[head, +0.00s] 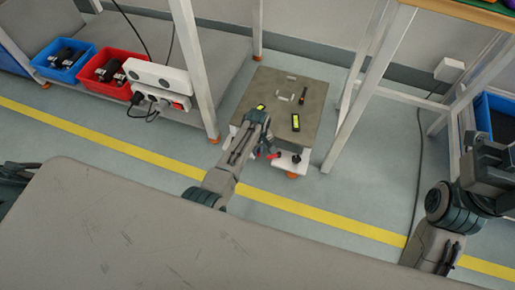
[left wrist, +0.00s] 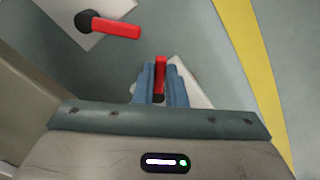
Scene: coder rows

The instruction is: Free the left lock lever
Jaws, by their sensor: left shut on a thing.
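A low trolley with a grey-brown top (head: 262,85) stands on the floor, with white feet at its near side. My left gripper (head: 266,150) reaches down at its near edge. In the left wrist view its two blue fingers (left wrist: 161,86) are closed around the upright red left lock lever (left wrist: 160,72). The lever's lower end is hidden between the fingers. A second red lever (left wrist: 117,28) with a black pivot (left wrist: 84,21) lies apart on a white foot; it also shows in the head view (head: 276,155). My right gripper's fingers are out of view.
Two small yellow-black devices lie on the trolley top, one of them here (head: 296,122). Grey shelf legs stand left (head: 192,62) and right (head: 368,85). Blue (head: 62,60) and red bins (head: 103,66) and a power strip (head: 158,80) sit left. A yellow floor line (head: 110,143) crosses.

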